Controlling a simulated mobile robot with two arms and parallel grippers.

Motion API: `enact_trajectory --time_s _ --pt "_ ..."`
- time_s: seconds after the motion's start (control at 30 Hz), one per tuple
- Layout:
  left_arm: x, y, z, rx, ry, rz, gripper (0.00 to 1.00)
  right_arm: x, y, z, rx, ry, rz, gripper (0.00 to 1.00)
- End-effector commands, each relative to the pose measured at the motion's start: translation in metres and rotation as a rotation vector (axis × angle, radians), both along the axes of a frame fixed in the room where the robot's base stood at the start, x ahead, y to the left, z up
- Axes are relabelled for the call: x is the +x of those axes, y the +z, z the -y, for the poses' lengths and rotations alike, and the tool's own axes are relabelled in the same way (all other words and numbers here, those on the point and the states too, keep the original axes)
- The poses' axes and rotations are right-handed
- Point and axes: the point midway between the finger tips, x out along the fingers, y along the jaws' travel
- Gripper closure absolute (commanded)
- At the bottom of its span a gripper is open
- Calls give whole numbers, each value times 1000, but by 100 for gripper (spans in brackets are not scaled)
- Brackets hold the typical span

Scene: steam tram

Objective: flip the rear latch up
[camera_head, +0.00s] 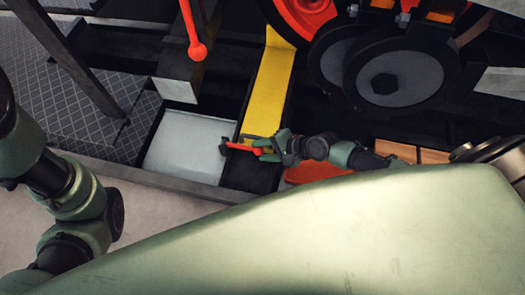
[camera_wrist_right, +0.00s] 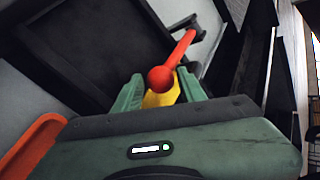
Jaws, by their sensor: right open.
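A small red latch lever (camera_head: 240,149) with a ball end lies roughly level beside the lower end of a yellow strip. It also shows in the right wrist view (camera_wrist_right: 179,53), running from its ball up to a dark bracket (camera_wrist_right: 187,24). My right gripper (camera_head: 270,147) is open at the ball end of this lever. In the right wrist view the ball sits between the two green fingers of the gripper (camera_wrist_right: 161,84); I cannot tell whether they touch it. My left arm shows at the left, but its gripper is out of view.
Another red lever (camera_head: 195,44) with a ball end hangs higher up. The yellow strip (camera_head: 267,90) rises behind the right gripper. A pale, shallow bin (camera_head: 188,146) lies left of it, and an orange-red tray (camera_head: 318,171) to its right. Large dark wheels (camera_head: 394,75) fill the upper right.

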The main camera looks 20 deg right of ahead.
Motion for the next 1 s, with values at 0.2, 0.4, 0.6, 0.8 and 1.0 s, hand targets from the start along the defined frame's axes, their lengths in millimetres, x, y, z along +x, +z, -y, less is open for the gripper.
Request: enact_trajectory --time_s 0.2,0.4,0.6,0.8,1.0 --pt "-1 0 0 0 0 3 45 1 -1 -1 -1 -1 0 59" --pt "-1 0 0 0 0 3 45 1 -1 -1 -1 0 -1 100" --pt "-1 0 0 0 0 3 45 1 -1 0 -2 0 0 100" --pt "-1 0 0 0 0 3 45 0 -1 0 -3 1 0 100" --pt "-1 0 0 0 0 3 45 0 -1 0 -3 1 -1 100"
